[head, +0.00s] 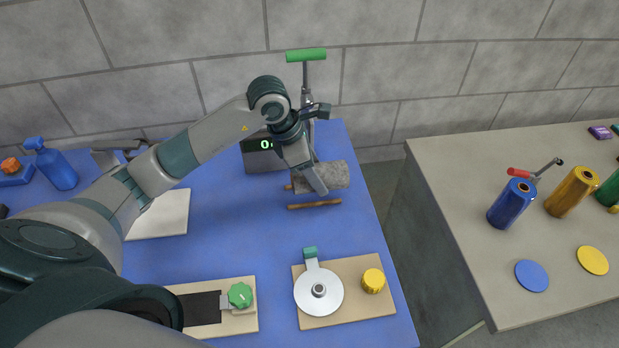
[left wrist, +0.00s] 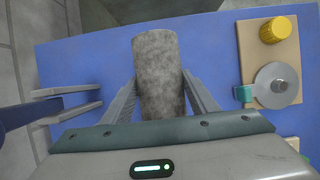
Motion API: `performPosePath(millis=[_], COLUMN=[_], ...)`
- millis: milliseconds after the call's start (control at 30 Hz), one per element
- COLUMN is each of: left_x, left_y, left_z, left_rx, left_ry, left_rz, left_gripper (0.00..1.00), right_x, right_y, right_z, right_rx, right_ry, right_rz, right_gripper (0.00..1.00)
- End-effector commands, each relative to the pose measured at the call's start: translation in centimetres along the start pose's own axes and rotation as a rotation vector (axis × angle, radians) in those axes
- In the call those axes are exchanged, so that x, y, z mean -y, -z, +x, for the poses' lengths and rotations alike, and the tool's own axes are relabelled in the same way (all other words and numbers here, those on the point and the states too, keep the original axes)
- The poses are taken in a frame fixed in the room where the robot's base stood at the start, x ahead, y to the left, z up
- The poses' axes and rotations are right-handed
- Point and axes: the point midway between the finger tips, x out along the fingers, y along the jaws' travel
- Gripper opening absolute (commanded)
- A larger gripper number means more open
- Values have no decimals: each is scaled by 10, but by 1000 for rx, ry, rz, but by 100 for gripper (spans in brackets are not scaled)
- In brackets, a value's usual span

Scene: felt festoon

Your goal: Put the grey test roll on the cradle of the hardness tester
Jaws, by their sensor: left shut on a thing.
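The grey test roll (head: 336,175) is a mottled cylinder lying on its side. My left gripper (head: 320,186) is shut on it, and in the left wrist view the roll (left wrist: 157,80) sits between both fingers (left wrist: 160,98). The hardness tester (head: 262,160) stands at the back, with a green handle (head: 305,55) and a lit display. Its cradle seems to be two brown rails: a front rail (head: 315,205) and a rear rail (head: 288,187), mostly hidden. The roll is over the rails; I cannot tell whether it touches them.
In front is a board with a metal disc (head: 319,291) and yellow knob (head: 373,281). A board with a green knob (head: 240,295) lies left of it. Two grey prongs (left wrist: 65,93) show in the left wrist view. A gap separates the grey counter (head: 450,170) at right.

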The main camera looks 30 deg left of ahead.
Motion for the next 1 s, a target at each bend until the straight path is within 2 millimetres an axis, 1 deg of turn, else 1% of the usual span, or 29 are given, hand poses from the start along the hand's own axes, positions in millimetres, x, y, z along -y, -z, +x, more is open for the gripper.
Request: performPosePath(millis=[33,200,600,667,867,1000], left_x=[-6,-15,-15,-15,-15,-15], left_y=[6,16,18,19,28,32], left_z=[0,6,8,12,33,42], left_rx=[-3,0,2,1,0,1], left_ry=[2,1,1,2,4,0], left_rz=[-5,0,0,-1,-2,0], left_gripper=[26,26,26,26,26,26], right_x=[0,0,10,10,9,6], right_y=[5,13,12,12,11,10], right_z=[-6,-8,-10,-13,-26,-27], right_rx=[-7,-19,-17,-16,-14,-12], right_ry=[0,0,11,11,9,7], right_rz=[0,0,1,0,0,-1], right_gripper=[31,31,31,31,31,31])
